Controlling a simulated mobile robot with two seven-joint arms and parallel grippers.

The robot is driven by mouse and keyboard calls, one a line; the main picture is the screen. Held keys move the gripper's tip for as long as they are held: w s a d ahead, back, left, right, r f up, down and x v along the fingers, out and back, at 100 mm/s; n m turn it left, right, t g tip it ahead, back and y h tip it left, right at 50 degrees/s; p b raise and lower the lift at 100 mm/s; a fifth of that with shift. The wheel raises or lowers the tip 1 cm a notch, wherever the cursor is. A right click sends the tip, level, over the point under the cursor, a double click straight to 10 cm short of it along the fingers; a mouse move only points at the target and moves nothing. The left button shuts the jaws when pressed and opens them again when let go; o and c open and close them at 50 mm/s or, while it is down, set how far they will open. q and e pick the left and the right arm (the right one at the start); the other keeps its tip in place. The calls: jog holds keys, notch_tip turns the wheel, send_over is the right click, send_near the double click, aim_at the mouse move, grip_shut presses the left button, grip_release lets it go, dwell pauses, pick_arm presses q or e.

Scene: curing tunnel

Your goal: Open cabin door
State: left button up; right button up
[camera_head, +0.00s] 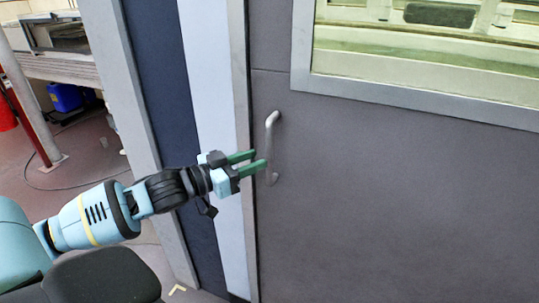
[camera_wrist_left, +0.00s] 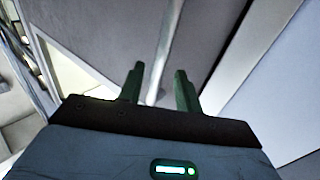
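The cabin door (camera_head: 390,190) is a flat grey panel with a framed window in its upper part; it looks closed against the frame. Its handle (camera_head: 270,130) is a vertical pale metal bar near the door's left edge. My left gripper (camera_head: 260,158) has two green fingers, apart, with their tips at the lower part of the handle. In the left wrist view the handle bar (camera_wrist_left: 168,50) runs between the open fingers (camera_wrist_left: 158,80). I cannot tell whether either finger touches it. My right gripper is not in view.
A light and dark blue door frame (camera_head: 215,100) stands left of the door. The window (camera_head: 430,50) shows a greenish interior. Further left are a workbench (camera_head: 60,68), a blue container (camera_head: 65,97), a slanted post (camera_head: 25,90) and open reddish floor with a cable.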

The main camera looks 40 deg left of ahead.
aim_at(269, 154)
pick_arm(q)
jog(key=shift+x, duration=2.6)
grip_shut()
